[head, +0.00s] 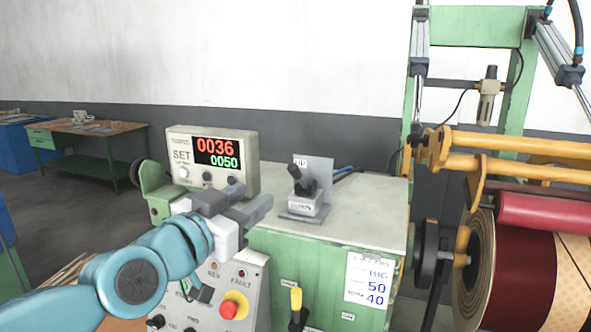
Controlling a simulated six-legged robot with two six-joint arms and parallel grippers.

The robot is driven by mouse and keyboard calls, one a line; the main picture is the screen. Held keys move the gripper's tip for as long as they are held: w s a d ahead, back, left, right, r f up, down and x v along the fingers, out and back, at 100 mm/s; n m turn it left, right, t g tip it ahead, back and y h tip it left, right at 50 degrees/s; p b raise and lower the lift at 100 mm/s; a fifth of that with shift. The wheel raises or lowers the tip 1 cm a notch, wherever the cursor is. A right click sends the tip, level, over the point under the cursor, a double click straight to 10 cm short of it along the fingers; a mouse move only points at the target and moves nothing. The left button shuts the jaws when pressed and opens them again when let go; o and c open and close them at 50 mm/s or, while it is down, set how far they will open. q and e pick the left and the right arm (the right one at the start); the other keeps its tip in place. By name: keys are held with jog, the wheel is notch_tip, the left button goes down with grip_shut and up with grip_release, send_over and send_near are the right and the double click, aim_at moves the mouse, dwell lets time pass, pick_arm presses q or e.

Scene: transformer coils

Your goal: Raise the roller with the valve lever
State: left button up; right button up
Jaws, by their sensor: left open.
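The valve lever (304,183) is a black handle on a small grey block, with a bracket plate behind it. It stands on top of the green machine cabinet, with one label above it and one on its front. The red roller (540,214) is at the right, held by yellow arms, just above or against the large dark red coil; I cannot tell if they touch. My left gripper (248,203) is open and empty, to the left of the valve lever and apart from it. My right gripper is not in view.
A counter box (213,158) with red and green digits stands behind my left gripper. Below are a control panel with a red emergency button (235,305) and a yellow-tipped lever (296,298). The cabinet top (368,215) is clear right of the valve. A workbench (88,128) stands far left.

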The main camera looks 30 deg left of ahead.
aim_at(293, 176)
pick_arm(q)
jog(key=w, duration=0.5)
jog(key=w+a, duration=0.1)
jog(key=w, duration=0.8)
jog(key=shift+w+a+f, duration=0.15)
jog(key=shift+w+f, duration=0.15)
jog(key=shift+w+r, duration=0.1)
jog(key=shift+w, duration=0.25)
jog(key=shift+w+a, duration=0.1)
jog(key=shift+a, duration=0.05)
grip_shut()
